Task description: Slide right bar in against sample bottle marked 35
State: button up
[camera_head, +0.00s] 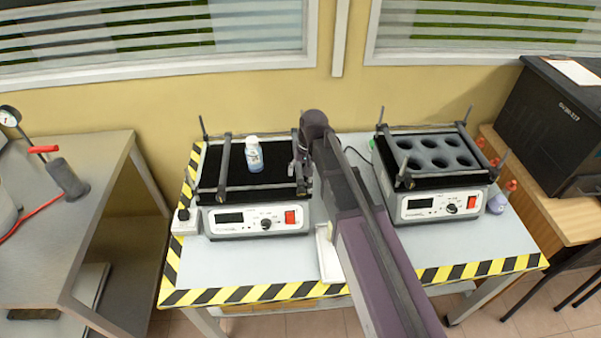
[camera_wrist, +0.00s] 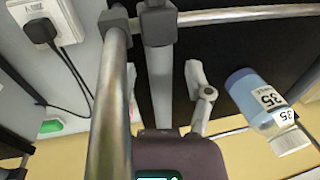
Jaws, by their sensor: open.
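The sample bottle marked 35 (camera_head: 254,155) is a blue and white bottle with a white cap, standing on the black top of the left shaker (camera_head: 262,217). In the wrist view the bottle (camera_wrist: 262,100) is at the right, its 35 labels readable. The right bar (camera_wrist: 160,85) is a grey bar near the platform's right side, with clear space between it and the bottle. My gripper (camera_head: 299,160) is over this bar. In the wrist view my gripper (camera_wrist: 166,78) is open, one finger on the bottle's side of the bar; the other finger is mostly hidden.
The left bar (camera_head: 225,160) is on the bottle's other side. A shiny rod (camera_wrist: 110,100) runs close by in the wrist view. A second shaker (camera_head: 432,200) with a round-holed rack stands at right. A white power strip and plug (camera_wrist: 45,28) lie beside the left shaker.

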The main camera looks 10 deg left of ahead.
grip_shut()
dwell(0.4)
